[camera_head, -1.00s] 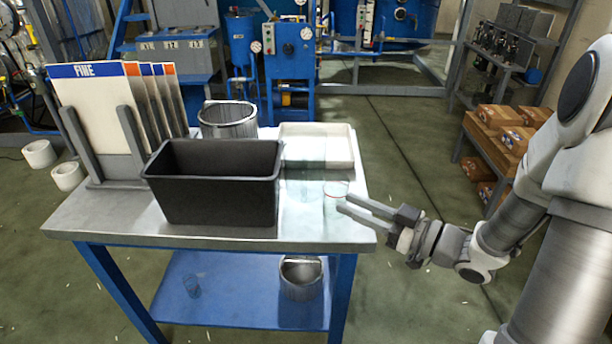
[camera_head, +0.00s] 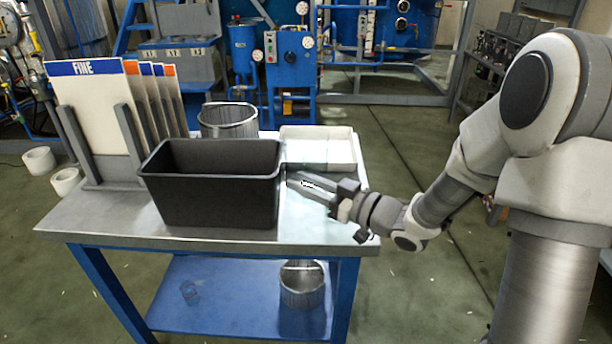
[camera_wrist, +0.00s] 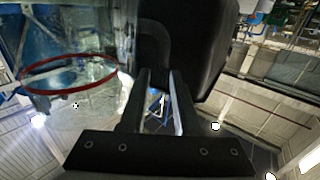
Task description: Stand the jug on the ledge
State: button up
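A clear vessel with a red ring (camera_wrist: 70,76), which looks like the jug, fills the left of the wrist view. In the head view it is hard to make out behind my gripper. My gripper (camera_head: 302,182) is low over the right part of the table (camera_head: 250,238), close to the black bin's right side. In the wrist view my gripper's fingers (camera_wrist: 160,80) are apart, with a gap between them. A dark curved part (camera_wrist: 155,38) lies just beyond the tips; I cannot tell what it belongs to. I cannot tell which surface is the ledge.
A black bin (camera_head: 210,190) stands mid-table. A rack of panels (camera_head: 90,110) is at the left, a metal pot (camera_head: 228,122) and a white tray (camera_head: 318,148) are behind.

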grip_shut()
dwell(1.4)
